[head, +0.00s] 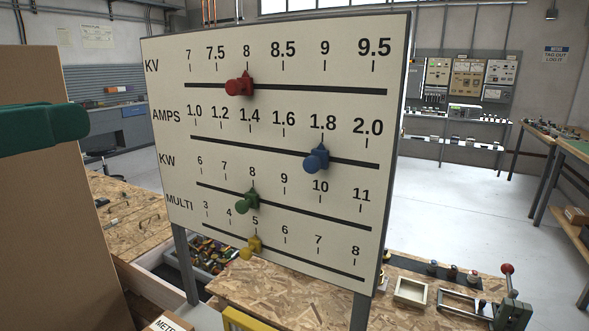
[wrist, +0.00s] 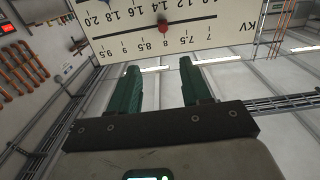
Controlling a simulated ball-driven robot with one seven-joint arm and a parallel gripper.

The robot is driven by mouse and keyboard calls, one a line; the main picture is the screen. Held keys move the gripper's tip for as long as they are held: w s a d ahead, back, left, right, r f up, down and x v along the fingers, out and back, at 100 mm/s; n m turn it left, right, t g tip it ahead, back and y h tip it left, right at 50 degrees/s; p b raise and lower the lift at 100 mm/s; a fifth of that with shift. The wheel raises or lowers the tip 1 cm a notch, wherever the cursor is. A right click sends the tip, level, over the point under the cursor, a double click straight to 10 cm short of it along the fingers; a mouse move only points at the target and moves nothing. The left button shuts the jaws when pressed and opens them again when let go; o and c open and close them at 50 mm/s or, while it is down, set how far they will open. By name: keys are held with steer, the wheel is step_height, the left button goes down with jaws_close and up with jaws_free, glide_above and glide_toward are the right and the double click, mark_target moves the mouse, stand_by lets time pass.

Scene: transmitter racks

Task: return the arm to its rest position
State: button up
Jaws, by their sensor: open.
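My gripper (wrist: 158,66) is open and empty in the wrist view, its two green fingers apart. The slider board shows upside down beyond the fingertips there, with the red knob (wrist: 163,27) above the gap between them. I cannot judge the distance, but no contact shows. In the head view, a dark green part at the left edge matches my fingers in colour. The board (head: 290,60) carries a red knob (head: 237,87) near KV 8, a blue knob (head: 316,159) near AMPS 1.8, a green knob (head: 245,204) near KW 8 and a yellow knob (head: 251,248) near MULTI 5.
A brown panel (head: 60,220) stands close at the left. A wooden bench (head: 260,300) under the board holds a small tray (head: 411,291) and a red-knobbed lever (head: 507,269). Another bench (head: 572,150) is at the right. Open floor (head: 450,200) lies behind the board.

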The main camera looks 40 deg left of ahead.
steer(key=w+d+f+g+h, duration=0.2)
steer(key=w+d+f, duration=0.4)
steer(key=w+f, duration=0.5)
steer(key=w+d+f+g+h, duration=0.1)
steer(key=w+d+f+h, duration=0.1)
steer(key=w+d+f, duration=0.65)
steer(key=w+d+f+g+h, duration=0.15)
steer(key=w+d+f, duration=0.35)
steer(key=d+f, duration=0.5)
steer(key=w+d+f+g+h, duration=0.1)
steer(key=w+d+f+g, duration=0.25)
steer(key=d+f, duration=0.65)
steer(key=s+d+f+m+g, duration=0.1)
steer(key=s+d+f+g, duration=0.1)
steer(key=s+d+f, duration=0.5)
steer(key=s+d+f+m+g, duration=0.1)
steer(key=s+d+f+g, duration=0.15)
steer(key=d+f, duration=0.9)
steer(key=s+d+f+g+y, duration=0.1)
steer(key=s+d, duration=0.3)
steer(key=s, duration=0.4)
steer(key=s+d+f+m+g+y, duration=0.1)
steer(key=s+d+f+g, duration=0.1)
steer(key=s, duration=0.7)
steer(key=shift+d+f+g, duration=0.4)
steer(key=shift+d+g, duration=0.05)
steer(key=shift+d, duration=0.8)
